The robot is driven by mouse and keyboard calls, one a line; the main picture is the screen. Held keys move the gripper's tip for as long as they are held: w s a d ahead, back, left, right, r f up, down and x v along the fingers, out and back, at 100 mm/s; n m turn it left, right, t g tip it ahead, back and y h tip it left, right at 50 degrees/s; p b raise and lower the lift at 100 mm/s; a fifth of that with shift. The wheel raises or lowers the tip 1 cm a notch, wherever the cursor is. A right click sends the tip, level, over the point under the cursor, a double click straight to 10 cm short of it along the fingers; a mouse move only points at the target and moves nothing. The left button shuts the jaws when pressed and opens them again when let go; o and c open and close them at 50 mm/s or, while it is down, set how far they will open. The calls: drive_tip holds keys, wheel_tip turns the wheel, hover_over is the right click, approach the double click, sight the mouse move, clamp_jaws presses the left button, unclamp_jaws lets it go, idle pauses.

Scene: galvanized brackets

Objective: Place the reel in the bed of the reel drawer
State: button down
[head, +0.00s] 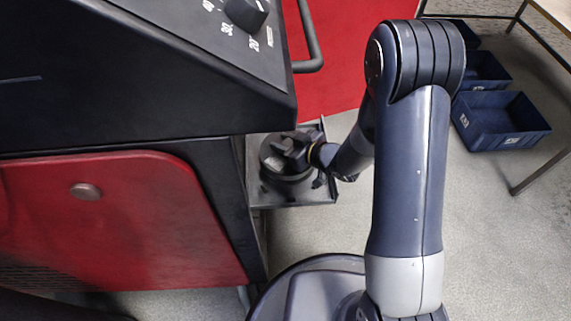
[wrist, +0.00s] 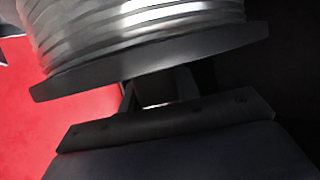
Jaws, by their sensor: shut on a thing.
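The reel is wound with shiny silver strip between dark flanges and fills the top of the wrist view (wrist: 140,22), slightly tilted in the picture. In the head view the dark reel (head: 283,172) is at the open reel drawer (head: 312,197), inside its outline. I cannot tell whether it rests on the drawer bed or hangs just above it. My gripper (head: 297,147) is over the reel and shut on it, partly covering it. In the wrist view my gripper (wrist: 160,97) shows at the reel's dark hub, below the lower flange.
The drawer sticks out from a black machine (head: 150,110) with a red door (head: 110,225) and a knob on its sloped panel. The machine's overhanging edge is close to the left of my gripper. Blue bins (head: 500,120) stand on the floor at right, near a table.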

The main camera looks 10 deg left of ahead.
drive_tip(key=shift+f+b, duration=1.15)
drive_tip(key=shift+f, duration=1.85)
drive_tip(key=shift+f, duration=0.2)
drive_tip(key=c, duration=1)
unclamp_jaws()
drive_tip(key=shift+c, duration=0.2)
drive_tip(key=shift+r, duration=0.3)
drive_tip(key=p+v, duration=0.3)
drive_tip(key=v, duration=0.9)
drive_tip(key=shift+f, duration=0.15)
